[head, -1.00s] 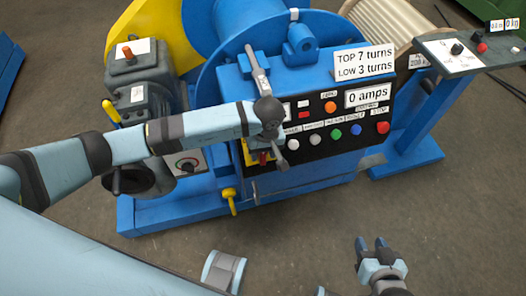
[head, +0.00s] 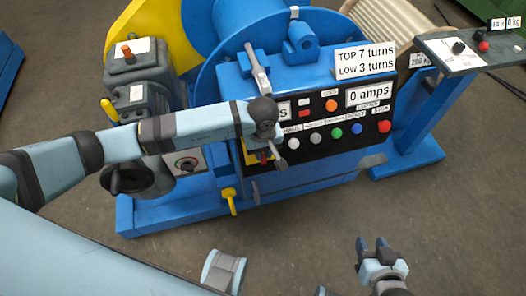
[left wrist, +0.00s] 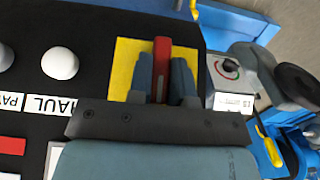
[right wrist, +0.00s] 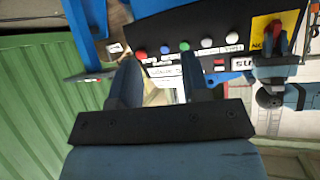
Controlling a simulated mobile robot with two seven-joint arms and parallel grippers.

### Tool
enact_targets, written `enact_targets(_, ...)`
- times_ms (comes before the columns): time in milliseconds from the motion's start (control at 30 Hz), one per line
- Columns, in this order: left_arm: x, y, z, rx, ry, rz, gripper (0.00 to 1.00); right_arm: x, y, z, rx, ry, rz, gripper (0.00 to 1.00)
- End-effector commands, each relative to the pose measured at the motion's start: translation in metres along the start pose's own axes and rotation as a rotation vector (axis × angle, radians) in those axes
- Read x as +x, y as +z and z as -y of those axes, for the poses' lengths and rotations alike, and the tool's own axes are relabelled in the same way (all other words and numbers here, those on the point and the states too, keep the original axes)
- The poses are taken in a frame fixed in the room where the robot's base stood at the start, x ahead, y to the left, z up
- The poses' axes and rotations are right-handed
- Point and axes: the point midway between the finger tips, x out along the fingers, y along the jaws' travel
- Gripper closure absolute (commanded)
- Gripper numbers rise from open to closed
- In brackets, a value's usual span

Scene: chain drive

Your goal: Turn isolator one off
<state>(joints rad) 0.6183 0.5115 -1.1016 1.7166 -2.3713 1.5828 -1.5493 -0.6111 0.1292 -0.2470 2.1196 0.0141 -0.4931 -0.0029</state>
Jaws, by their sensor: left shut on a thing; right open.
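A red handle (left wrist: 161,68) sits on a yellow plate (left wrist: 127,62) at the left end of the black control panel; its isolator number is not readable. In the left wrist view the handle stands between the two fingers of my left gripper (left wrist: 163,88), which is shut on it. In the head view my left gripper (head: 262,156) covers most of the yellow plate. The plate and red handle also show in the right wrist view (right wrist: 262,24). My right gripper (head: 373,246) is open and empty, low in front of the machine.
The black panel (head: 340,145) has coloured buttons right of the handle and a "0 amps" display (head: 369,96). A small dial box (head: 186,162) and a yellow lever (head: 230,200) are nearby. A grey desk (head: 455,55) stands right. The front floor is mostly clear.

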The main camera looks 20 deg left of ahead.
Motion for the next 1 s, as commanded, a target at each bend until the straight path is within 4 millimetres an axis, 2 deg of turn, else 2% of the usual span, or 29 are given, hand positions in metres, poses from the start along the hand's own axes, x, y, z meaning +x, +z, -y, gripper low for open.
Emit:
enact_targets(233,0.006,-0.001,0.004,-0.082,0.166,-0.001,1.00,0.010,0.011,0.001,-0.006,-0.005,-0.023,0.57)
enact_targets(667,0.009,0.001,0.008,-0.251,0.502,-0.001,1.00,0.020,0.016,0.012,0.033,-0.053,-0.107,0.57)
enact_targets(733,0.010,0.001,0.008,-0.273,0.546,0.001,1.00,0.017,-0.015,0.020,0.031,-0.087,-0.229,0.57)
enact_targets(800,0.009,0.001,0.009,-0.293,0.584,-0.001,1.00,0.015,-0.038,0.027,0.038,-0.114,-0.325,0.57)
enact_targets(1000,0.007,0.002,0.009,-0.334,0.667,0.000,1.00,0.004,-0.073,0.042,0.063,-0.172,-0.500,0.57)
